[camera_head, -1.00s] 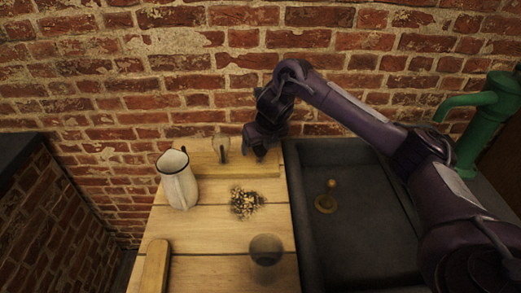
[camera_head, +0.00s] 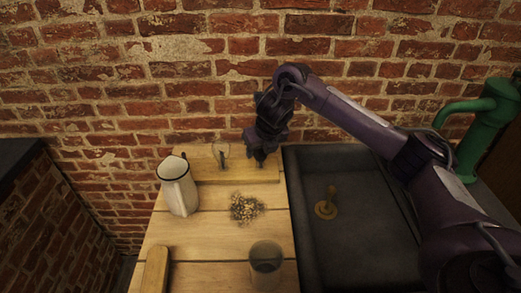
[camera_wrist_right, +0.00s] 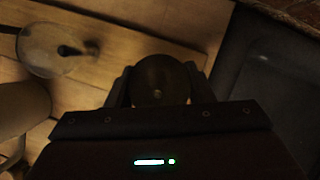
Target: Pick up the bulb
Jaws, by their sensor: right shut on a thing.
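My right gripper (camera_head: 260,160) is low over the right end of a wooden board at the back of the table. In the right wrist view its fingers (camera_wrist_right: 160,88) are shut on a dark round thing (camera_wrist_right: 160,78) with a pale spot at its middle, which I take to be the bulb. The fingers touch it on both sides. In the head view the gripper hides most of it. Whether it is lifted clear of the board I cannot tell. My left gripper is not in view.
A dark sink (camera_head: 360,240) holding a brass piece (camera_head: 326,208) is on the right.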

